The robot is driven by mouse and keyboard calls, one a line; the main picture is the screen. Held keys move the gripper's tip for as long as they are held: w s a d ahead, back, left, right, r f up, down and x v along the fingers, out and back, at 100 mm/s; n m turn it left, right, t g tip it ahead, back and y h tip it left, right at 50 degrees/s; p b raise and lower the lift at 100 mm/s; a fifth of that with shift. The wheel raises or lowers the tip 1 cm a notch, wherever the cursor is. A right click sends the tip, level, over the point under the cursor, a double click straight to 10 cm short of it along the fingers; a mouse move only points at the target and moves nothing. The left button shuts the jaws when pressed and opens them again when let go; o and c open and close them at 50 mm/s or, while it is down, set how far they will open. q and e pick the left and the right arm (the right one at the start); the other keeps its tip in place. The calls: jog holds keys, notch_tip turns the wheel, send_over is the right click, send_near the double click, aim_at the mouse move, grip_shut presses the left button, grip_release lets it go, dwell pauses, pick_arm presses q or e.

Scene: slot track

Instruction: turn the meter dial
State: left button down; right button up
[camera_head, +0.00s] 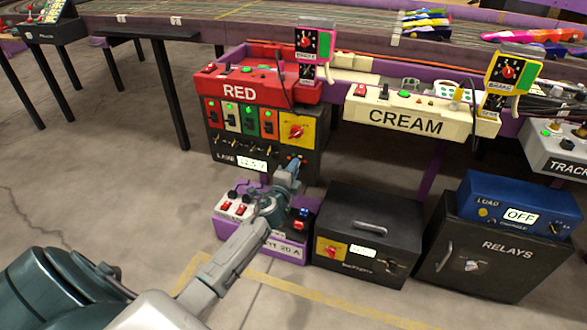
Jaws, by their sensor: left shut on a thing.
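The black panel (222,148) under the red RED box carries a small lit meter display (252,165) that seems to read 12.5 V. Right of the display, at the panel's lower right, is a small dark meter dial (293,159) with reddish marks around it. My left gripper (291,170) reaches up from the lower left to this dial. Its fingers are shut on the dial and cover most of it, so its pointer cannot be read. My right gripper is not in view.
A yellow plate with a red knob (296,132) and several switches sit above the dial. Below my gripper is a purple power box (292,247) with red switches. A black box (370,210) and the RELAYS cabinet (497,250) stand to the right. The floor at left is clear.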

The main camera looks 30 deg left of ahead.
pick_arm(q)
jog(key=shift+f+m, duration=0.1)
jog(key=shift+m, duration=0.2)
jog(key=c, duration=1.3)
grip_release()
jog(key=shift+o, duration=0.2)
jog(key=shift+s, duration=0.1)
jog(key=v, duration=1)
jog(key=shift+s, duration=0.3)
